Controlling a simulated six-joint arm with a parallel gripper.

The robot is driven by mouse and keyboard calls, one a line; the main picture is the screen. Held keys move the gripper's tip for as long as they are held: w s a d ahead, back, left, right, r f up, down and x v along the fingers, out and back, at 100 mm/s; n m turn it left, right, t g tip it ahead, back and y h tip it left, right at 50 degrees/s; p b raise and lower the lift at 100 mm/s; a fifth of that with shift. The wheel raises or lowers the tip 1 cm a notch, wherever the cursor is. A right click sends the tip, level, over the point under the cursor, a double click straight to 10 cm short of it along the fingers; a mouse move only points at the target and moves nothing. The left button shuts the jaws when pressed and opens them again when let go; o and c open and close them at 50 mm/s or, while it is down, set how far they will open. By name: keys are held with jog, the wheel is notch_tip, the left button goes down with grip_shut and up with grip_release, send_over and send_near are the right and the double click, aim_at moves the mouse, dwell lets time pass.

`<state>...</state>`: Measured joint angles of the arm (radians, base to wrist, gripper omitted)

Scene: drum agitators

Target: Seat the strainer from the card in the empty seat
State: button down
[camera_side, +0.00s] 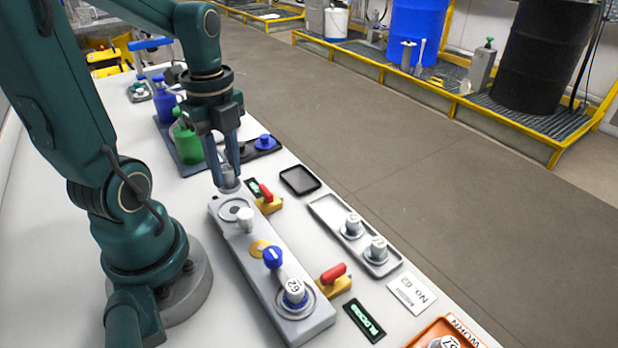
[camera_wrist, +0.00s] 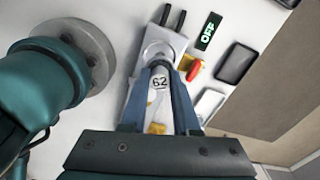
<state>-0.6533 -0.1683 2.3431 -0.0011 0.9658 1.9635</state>
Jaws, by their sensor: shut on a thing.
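My gripper (camera_side: 228,178) points down at the far end of the grey fixture (camera_side: 262,262), shut on a small grey strainer (camera_side: 229,185). In the wrist view, a white cap marked 62 (camera_wrist: 160,82) sits between my fingers (camera_wrist: 160,75). The ringed empty seat (camera_side: 236,210) lies just in front of and below the held strainer in the side view; the strainer appears above the fixture and apart from the seat. Another numbered strainer (camera_side: 294,290) sits in the fixture's near seat. The white card (camera_side: 411,293) reads "No." with a number I cannot read surely.
A grey tray (camera_side: 325,212) holds two capped strainers (camera_side: 353,225). An empty black tray (camera_side: 300,180) lies behind it. An orange "WORN" tray (camera_side: 425,340) is at front.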

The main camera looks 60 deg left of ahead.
aim_at(230, 190)
jog(key=shift+f, duration=2.35)
jog(key=shift+f, duration=0.4)
jog(key=c, duration=0.6)
grip_release()
jog(key=o, duration=0.3)
jog(key=shift+o, duration=0.2)
jog(key=shift+r, duration=0.2)
jog(key=shift+r, duration=1.05)
